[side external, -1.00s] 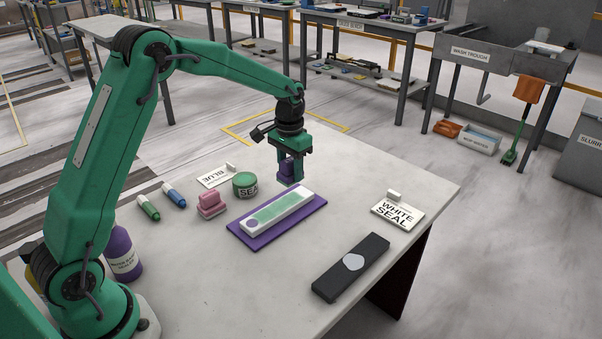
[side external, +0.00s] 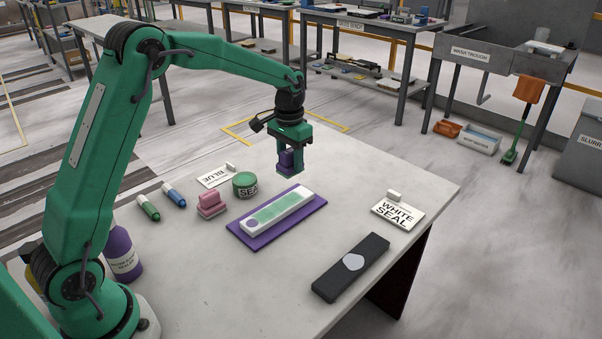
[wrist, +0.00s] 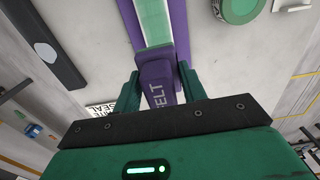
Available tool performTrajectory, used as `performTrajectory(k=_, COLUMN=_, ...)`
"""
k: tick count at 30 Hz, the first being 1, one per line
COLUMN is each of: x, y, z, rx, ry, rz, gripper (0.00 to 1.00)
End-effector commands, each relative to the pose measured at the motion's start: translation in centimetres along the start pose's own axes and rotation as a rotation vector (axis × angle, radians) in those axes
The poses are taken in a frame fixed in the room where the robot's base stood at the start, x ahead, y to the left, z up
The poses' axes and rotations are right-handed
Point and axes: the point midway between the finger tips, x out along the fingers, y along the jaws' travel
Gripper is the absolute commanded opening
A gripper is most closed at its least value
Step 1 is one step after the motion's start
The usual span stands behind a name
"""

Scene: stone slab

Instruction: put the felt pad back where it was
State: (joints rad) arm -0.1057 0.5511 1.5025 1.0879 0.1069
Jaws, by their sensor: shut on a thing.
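The felt pad is a purple block (side external: 286,161) marked "FELT" in the wrist view (wrist: 157,82). My gripper (side external: 289,171) is shut on it and holds it above the slab, beyond the far end of a white bar (side external: 279,211) with a green top face. The bar lies on a purple mat (side external: 263,236). In the wrist view the green fingers stand on both sides of the pad. The pad's underside is hard to make out.
A pink block (side external: 211,205), a green round tin (side external: 245,185) and a "BLUE" card (side external: 214,177) are left of the mat. A "WHITE SEAL" card (side external: 397,211) and a black bar with a pale disc (side external: 350,268) are to the right. The slab's front is clear.

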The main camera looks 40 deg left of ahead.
Motion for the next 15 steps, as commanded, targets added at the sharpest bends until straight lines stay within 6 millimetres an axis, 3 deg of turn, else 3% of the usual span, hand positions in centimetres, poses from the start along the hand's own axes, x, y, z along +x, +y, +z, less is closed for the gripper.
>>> performTrajectory(k=15, x=0.5, y=-1.9, z=-3.7, rx=-0.001, ry=0.0, rz=0.0, gripper=0.23)
